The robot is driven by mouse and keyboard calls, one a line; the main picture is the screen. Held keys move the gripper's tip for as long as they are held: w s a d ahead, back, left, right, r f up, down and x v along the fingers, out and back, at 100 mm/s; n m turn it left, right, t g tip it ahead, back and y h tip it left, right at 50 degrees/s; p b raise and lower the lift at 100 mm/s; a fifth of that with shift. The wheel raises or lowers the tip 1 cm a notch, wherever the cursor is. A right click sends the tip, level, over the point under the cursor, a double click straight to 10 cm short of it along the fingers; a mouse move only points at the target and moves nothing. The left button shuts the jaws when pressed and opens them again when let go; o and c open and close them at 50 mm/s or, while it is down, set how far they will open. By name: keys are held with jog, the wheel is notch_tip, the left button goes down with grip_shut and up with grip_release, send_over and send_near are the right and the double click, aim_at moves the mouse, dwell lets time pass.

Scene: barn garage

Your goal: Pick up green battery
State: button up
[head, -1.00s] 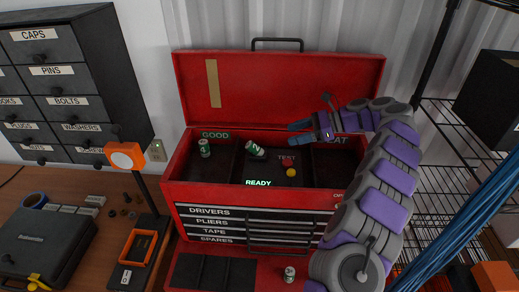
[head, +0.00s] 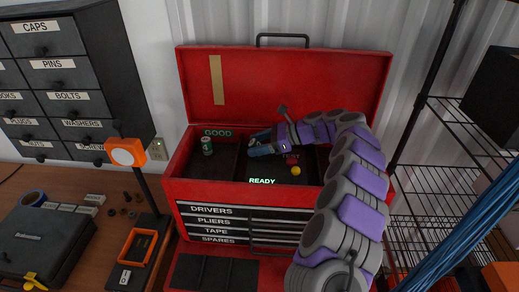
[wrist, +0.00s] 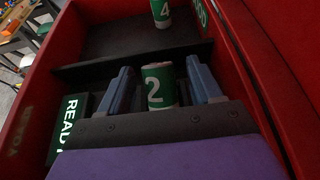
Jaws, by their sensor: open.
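A green battery marked 2 (wrist: 160,86) lies in the middle compartment of the red toolbox (head: 280,200). In the wrist view it sits between the two blue fingers of my gripper (wrist: 159,68), with a narrow gap on each side. In the head view my gripper (head: 256,149) is low in that compartment and hides most of this battery. A second green battery, marked 4 (wrist: 162,12), stands in the GOOD compartment; it also shows in the head view (head: 207,146). My gripper is open.
A divider (wrist: 130,62) separates the two compartments. The open lid (head: 290,90) rises behind. A wire shelf (head: 440,180) stands at the right and a drawer cabinet (head: 60,90) at the left.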

jog(key=shift+x, duration=0.95)
jog(key=shift+d+r, duration=0.1)
jog(key=shift+d, duration=0.2)
jog(key=shift+c, duration=0.5)
jog(key=shift+d, duration=0.25)
jog(key=c, duration=0.3)
jog(key=shift+s+a, duration=0.1)
grip_shut()
